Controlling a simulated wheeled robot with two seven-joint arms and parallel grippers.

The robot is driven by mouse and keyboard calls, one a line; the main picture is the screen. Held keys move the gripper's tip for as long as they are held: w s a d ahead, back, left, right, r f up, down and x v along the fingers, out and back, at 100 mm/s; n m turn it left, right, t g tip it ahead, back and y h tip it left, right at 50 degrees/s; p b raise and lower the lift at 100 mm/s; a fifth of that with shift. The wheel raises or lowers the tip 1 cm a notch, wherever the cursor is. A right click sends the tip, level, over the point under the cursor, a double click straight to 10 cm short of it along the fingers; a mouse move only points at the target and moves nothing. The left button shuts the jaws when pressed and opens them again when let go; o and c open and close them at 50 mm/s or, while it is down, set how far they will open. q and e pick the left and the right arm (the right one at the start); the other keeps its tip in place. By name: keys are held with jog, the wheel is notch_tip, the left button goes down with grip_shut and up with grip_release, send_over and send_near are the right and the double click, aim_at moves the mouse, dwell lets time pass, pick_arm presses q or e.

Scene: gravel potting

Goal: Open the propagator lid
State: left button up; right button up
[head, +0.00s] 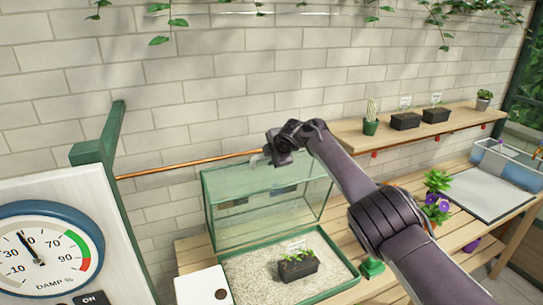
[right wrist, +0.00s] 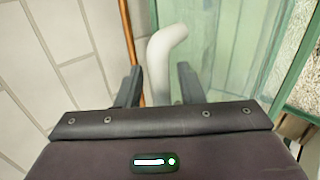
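The propagator is a green-framed tray (head: 340,292) of pale gravel on the slatted bench. Its clear glass lid (head: 230,215) stands raised behind the tray, leaving the gravel uncovered. My right gripper (head: 268,158) is at the upper edge of the lid. In the right wrist view, a bent white handle (right wrist: 160,62) stands between the two dark fingers (right wrist: 160,88), beside the green-framed glass (right wrist: 245,50). The fingers are apart, with a gap seen on each side of the handle. My left gripper is not in view.
A black pot (head: 298,270) with a seedling stands on the gravel. A damp gauge (head: 40,255) is at the left and a white box (head: 203,287) beside the tray. A shelf (head: 350,133) with pots and a grey tray (head: 485,190) are at right.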

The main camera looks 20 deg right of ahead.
jog(key=shift+s+f, duration=0.15)
jog(key=shift+b+v, duration=0.5)
jog(key=shift+v, duration=0.3)
jog(key=b+v, duration=0.2)
jog(key=v, duration=0.4)
jog(key=shift+r, duration=0.2)
